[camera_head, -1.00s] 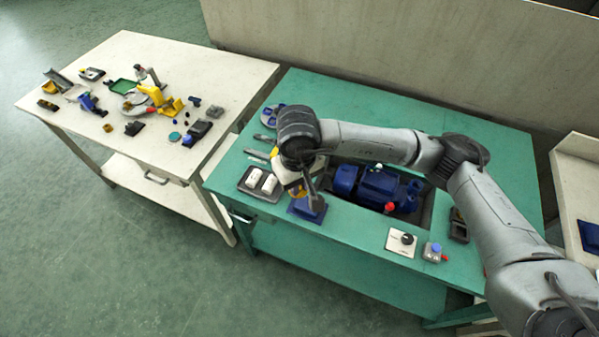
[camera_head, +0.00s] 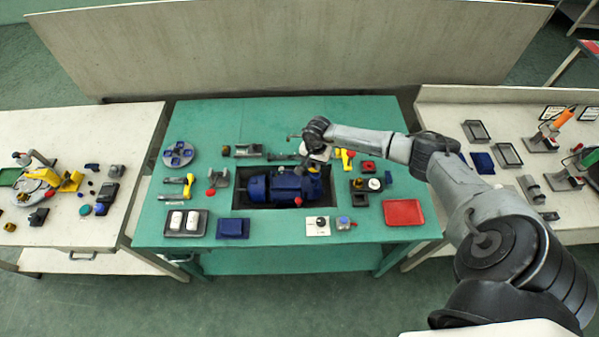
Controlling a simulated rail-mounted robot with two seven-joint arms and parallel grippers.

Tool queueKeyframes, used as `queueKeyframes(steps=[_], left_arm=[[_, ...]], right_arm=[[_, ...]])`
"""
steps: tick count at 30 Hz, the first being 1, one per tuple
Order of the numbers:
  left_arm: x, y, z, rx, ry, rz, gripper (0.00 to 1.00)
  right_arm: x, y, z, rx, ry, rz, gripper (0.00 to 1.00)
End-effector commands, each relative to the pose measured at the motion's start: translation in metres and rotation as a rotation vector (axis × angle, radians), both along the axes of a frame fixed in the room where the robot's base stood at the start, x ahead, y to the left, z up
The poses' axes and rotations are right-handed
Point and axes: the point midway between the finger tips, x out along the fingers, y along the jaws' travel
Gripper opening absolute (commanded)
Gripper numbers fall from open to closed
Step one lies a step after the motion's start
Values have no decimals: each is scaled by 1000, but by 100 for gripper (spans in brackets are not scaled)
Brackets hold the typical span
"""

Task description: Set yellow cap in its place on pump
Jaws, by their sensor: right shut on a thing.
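The blue pump (camera_head: 284,188) sits in a dark recess in the middle of the green table. My right arm reaches in from the right. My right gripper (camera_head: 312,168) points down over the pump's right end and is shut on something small. A little yellow shows at its fingertips, which fits the yellow cap, but the wrist and fingers hide most of it. I cannot tell whether it touches the pump. My left gripper is not in view.
Yellow-handled parts (camera_head: 345,158) stand just right of the gripper. A dark tray with white cylinders (camera_head: 185,223), a blue block (camera_head: 233,228), a knob box (camera_head: 317,226) and a red tray (camera_head: 403,212) line the front. The green table's front left corner is clear.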

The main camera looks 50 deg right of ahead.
Motion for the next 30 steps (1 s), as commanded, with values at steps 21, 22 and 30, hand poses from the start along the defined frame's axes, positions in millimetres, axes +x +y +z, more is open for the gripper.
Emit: queueKeyframes(steps=[21,22,30], left_arm=[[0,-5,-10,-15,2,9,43],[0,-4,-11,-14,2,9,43],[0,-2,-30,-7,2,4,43]], right_arm=[[5,-21,-28,3,0,-117,0],[5,-20,-30,4,0,-117,0],[5,-21,-51,1,-1,-116,0]])
